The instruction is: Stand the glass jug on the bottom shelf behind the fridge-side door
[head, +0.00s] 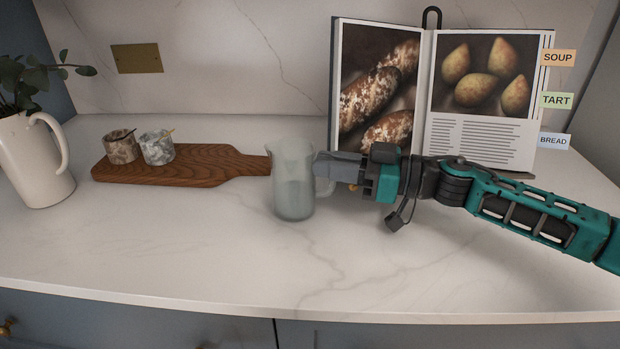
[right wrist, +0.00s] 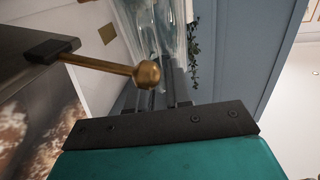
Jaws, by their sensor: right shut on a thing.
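The glass jug (head: 293,185) is frosted and clear, and stands upright on the white marble counter, near its middle, in the head view. My right gripper (head: 325,170) reaches in from the right and is shut on the jug at its handle side. The right wrist view shows the jug's glass (right wrist: 158,28) beyond the fingers (right wrist: 160,92), partly cut off by the top edge. I cannot tell whether the jug's base touches the counter. My left gripper is not in view. No bottom shelf or fridge-side door can be made out.
A wooden board (head: 215,168) with two small stone pots (head: 157,147) lies just left of the jug. A cookbook (head: 480,100) stands open behind my right arm. A cream pitcher (head: 35,165) with leaves stands far left. The front counter (head: 200,260) is clear.

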